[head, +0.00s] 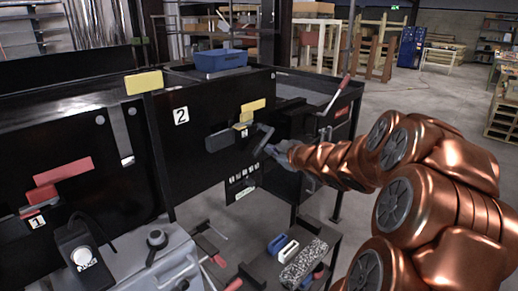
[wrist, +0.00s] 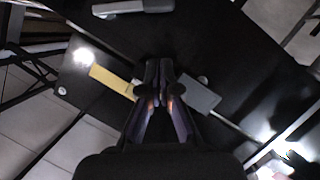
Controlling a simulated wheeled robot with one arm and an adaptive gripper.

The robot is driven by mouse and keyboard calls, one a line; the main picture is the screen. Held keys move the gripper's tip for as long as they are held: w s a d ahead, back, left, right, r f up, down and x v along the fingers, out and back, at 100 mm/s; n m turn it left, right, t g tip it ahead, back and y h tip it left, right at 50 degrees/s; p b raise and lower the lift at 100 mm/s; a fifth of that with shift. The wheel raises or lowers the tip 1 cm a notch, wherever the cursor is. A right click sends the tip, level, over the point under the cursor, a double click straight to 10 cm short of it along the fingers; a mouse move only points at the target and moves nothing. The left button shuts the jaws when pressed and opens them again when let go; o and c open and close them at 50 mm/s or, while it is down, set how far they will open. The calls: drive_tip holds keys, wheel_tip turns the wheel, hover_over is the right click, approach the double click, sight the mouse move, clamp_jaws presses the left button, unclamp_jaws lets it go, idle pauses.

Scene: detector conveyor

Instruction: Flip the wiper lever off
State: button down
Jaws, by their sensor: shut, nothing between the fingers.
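A black panel marked 2 (head: 180,160) carries yellow bars (head: 253,105) and a dark grey lever-like piece (head: 262,139). I cannot tell for certain which part is the wiper lever. My gripper (head: 271,150) is in front of the right part of this panel, close to the dark grey piece. In the wrist view my gripper (wrist: 161,92) is shut and empty. A flat grey piece (wrist: 199,94) lies just right of the fingers, and a yellow bar (wrist: 112,80) lies to their left. Contact cannot be made out.
A blue bin (head: 220,60) stands on top of the machine. A red-handled lever (head: 341,92) rises at its right end. A low shelf with blocks (head: 304,262) stands below my arm. A red-barred panel marked 1 (head: 62,170) is at left. Open floor lies behind at right.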

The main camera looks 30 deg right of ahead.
sight(259, 150)
drive_tip(key=shift+s+d+r+n+t+y, duration=0.1)
drive_tip(key=shift+s+r+n+t+y, duration=0.15)
drive_tip(key=shift+r+n+t+y, duration=0.4)
drive_tip(key=shift+w+f, duration=0.1)
drive_tip(key=shift+f, duration=0.1)
drive_tip(key=w+f, duration=0.1)
drive_tip(key=w, duration=0.2)
drive_tip(key=w+f+p, duration=0.1)
drive_tip(key=w, duration=0.2)
drive_tip(key=w+f+p, duration=0.1)
drive_tip(key=w, duration=0.3)
drive_tip(key=shift+d+f, duration=0.2)
drive_tip(key=shift+f, duration=0.05)
drive_tip(key=shift+d+f+p, duration=0.3)
drive_tip(key=shift+d+f, duration=0.25)
drive_tip(key=shift+f, duration=0.35)
drive_tip(key=shift+f+b, duration=0.15)
drive_tip(key=shift+b, duration=0.2)
